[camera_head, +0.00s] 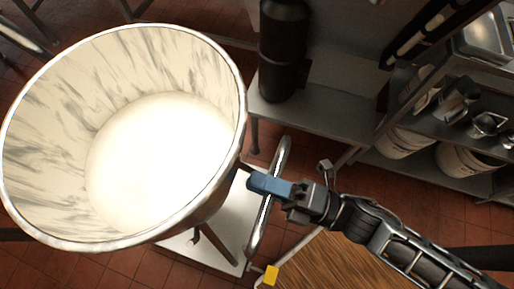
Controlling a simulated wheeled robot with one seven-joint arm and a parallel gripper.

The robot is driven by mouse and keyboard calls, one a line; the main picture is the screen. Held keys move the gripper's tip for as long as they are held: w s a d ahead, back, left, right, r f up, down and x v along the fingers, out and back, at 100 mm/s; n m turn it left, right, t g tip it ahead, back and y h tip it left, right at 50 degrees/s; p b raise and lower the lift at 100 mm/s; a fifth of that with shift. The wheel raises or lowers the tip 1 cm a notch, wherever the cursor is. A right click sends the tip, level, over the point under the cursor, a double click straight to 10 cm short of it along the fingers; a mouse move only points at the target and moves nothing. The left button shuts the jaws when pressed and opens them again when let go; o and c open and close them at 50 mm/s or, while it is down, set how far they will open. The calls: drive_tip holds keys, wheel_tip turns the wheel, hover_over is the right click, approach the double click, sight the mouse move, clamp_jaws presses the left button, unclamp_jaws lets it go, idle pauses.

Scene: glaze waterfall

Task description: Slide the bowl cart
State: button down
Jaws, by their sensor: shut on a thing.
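The bowl cart carries a large metal bowl (60,105) with a streaked inner wall and pale white contents. The bowl fills the left half of the view. Under it shows the cart's white base (232,215), and on its right side is a curved metal handle (258,228). My gripper (268,186) has blue fingers and reaches in from the right. It is shut on the handle, close to the bowl's right side. The fingertips partly hide the bar.
A wooden surface (335,262) with a yellow corner piece (271,275) lies at the lower right, close to the handle. A metal table (320,112) with a dark machine (283,45) stands behind. Shelves with pans and buckets (403,142) stand at the right. Red tile floor shows between.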

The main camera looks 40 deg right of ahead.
drive_tip(key=c, duration=1)
unclamp_jaws()
drive_tip(key=shift+o, duration=0.2)
drive_tip(key=b+v, duration=0.1)
drive_tip(key=v, duration=0.6)
drive_tip(key=shift+s+d, duration=0.25)
drive_tip(key=shift+s, duration=0.05)
drive_tip(key=shift+f, duration=0.15)
